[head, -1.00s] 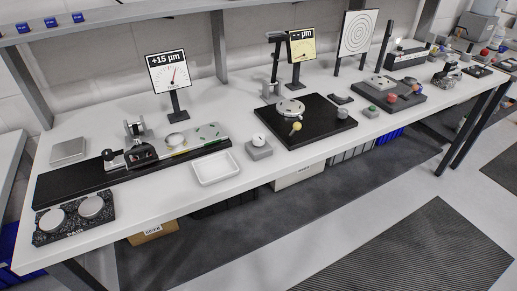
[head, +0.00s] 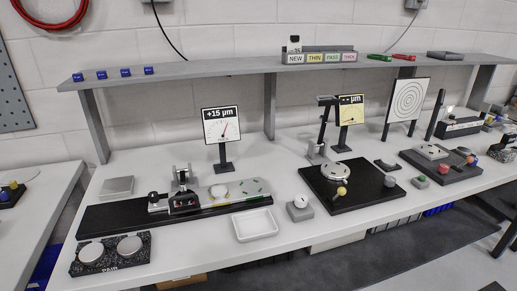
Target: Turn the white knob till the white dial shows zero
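The white dial (head: 221,128) stands on a dark post at the middle of the bench and reads +15 µm. Its red needle leans to the right of upright. A white knob (head: 300,201) sits on a small grey block in front of the dial. Neither of my grippers is in view.
An empty white tray (head: 255,226) lies between the black fixture and the grey block. A black plate (head: 375,195) with a yellow-knobbed stage stands to the right. A yellow dial (head: 351,108) is behind it. A grey shelf (head: 240,67) runs above the bench.

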